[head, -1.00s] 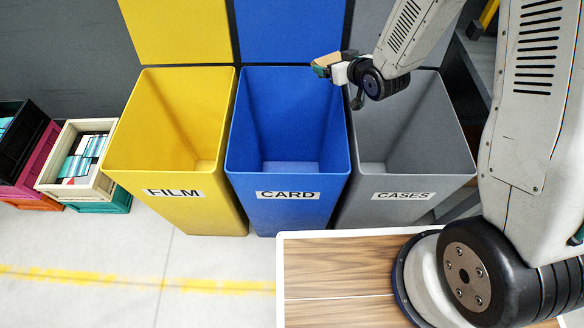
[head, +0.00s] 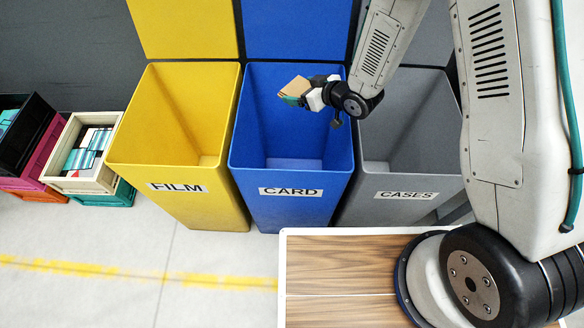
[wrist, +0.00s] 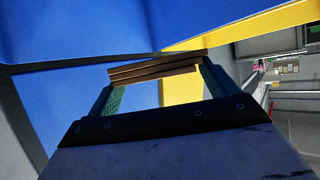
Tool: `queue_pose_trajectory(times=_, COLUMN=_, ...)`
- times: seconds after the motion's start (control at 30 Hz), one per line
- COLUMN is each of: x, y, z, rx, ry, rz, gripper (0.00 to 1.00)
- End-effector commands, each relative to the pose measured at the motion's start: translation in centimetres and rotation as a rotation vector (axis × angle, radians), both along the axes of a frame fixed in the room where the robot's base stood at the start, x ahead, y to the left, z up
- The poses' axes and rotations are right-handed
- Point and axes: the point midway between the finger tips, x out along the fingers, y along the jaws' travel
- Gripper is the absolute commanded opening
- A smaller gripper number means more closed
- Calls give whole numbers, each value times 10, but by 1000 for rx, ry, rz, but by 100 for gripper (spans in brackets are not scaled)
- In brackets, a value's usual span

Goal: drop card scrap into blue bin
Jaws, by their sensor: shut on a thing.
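The card scrap (head: 294,87) is a small tan piece held at the tip of my gripper (head: 303,92), over the blue bin's opening. In the wrist view the scrap (wrist: 155,70) shows as brown layered edges between the two green fingertips of my gripper (wrist: 157,82), which is shut on it. The blue bin (head: 289,211) is open, labelled CARD, and stands between the yellow and grey bins. Its visible floor looks empty; my gripper hides part of its back wall.
The yellow FILM bin (head: 200,208) stands open on the left and the grey CASES bin (head: 398,205) open on the right. Crates with packages (head: 90,160) sit at far left. A wooden-topped surface (head: 340,275) lies in front. The floor at front left is clear.

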Motion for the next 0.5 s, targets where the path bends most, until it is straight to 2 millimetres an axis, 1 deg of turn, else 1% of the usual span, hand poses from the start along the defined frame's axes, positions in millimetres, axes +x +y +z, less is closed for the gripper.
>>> queue_pose_trajectory(times=0.1, x=0, y=0, z=-3, rx=0, ry=0, rz=0, gripper=64)
queue_pose_trajectory(times=0.33, x=0, y=0, z=-3, rx=-1, ry=-1, rz=0, gripper=64)
queue_pose_trajectory(times=0.37, x=0, y=0, z=-3, rx=-1, ry=-1, rz=0, gripper=94)
queue_pose_trajectory(times=0.4, x=0, y=0, z=-3, rx=-1, ry=-1, rz=0, gripper=100)
queue_pose_trajectory(times=0.5, x=0, y=0, z=-3, rx=-1, ry=-1, rz=0, gripper=100)
